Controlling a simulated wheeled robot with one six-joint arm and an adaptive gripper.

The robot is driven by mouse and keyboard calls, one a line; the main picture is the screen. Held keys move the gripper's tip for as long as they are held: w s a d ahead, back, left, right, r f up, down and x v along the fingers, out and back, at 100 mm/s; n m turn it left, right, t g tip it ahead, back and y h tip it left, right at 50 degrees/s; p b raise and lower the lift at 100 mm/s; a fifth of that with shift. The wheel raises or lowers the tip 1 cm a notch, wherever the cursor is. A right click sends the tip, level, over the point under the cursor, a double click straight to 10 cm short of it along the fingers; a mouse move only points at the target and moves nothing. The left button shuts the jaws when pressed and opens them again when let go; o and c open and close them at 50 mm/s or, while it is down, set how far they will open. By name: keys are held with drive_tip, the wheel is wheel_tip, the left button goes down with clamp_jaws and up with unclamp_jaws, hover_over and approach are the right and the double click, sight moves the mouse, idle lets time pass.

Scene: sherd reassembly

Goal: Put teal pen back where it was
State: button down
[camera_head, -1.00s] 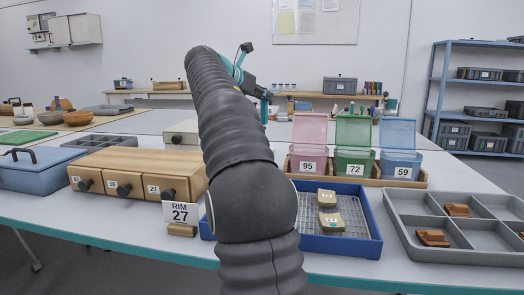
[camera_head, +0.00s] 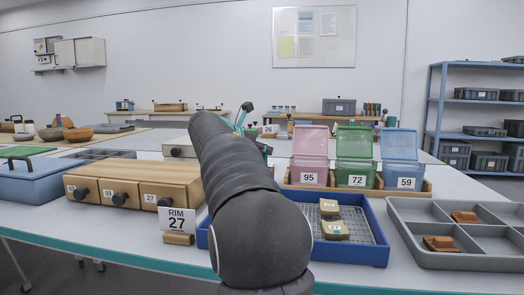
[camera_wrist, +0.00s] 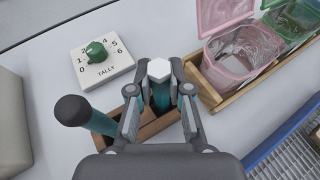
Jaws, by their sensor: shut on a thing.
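In the wrist view a teal pen (camera_wrist: 159,95) with a pale hexagonal end stands between the fingers of my gripper (camera_wrist: 160,88). The fingers are shut on it. A small wooden holder (camera_wrist: 157,137) with compartments lies directly below the pen. Whether the pen's lower end is inside a compartment or above it is hidden. Another teal piece with a dark rounded top (camera_wrist: 72,110) leans at the left of the holder; its lower end is hidden. In the head view my arm hides the holder and most of my gripper.
A white tally dial (camera_wrist: 103,62) with a green knob is left of the holder. A wooden rack (camera_wrist: 205,88) with a pink bin (camera_wrist: 230,35) is close on the right. A blue tray (camera_head: 375,246) and a wooden drawer box (camera_head: 140,174) stand nearer in the head view.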

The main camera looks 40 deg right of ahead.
drive_tip(key=c, duration=1.1)
unclamp_jaws()
drive_tip(key=shift+f, duration=0.1)
drive_tip(key=shift+f+b, duration=0.2)
drive_tip(key=shift+b, duration=0.35)
drive_tip(key=p+v, duration=0.2)
drive_tip(key=v, duration=1.1)
drive_tip(key=shift+a+p, duration=0.35)
drive_tip(key=shift+a, duration=0.15)
drive_tip(key=shift+f, duration=0.15)
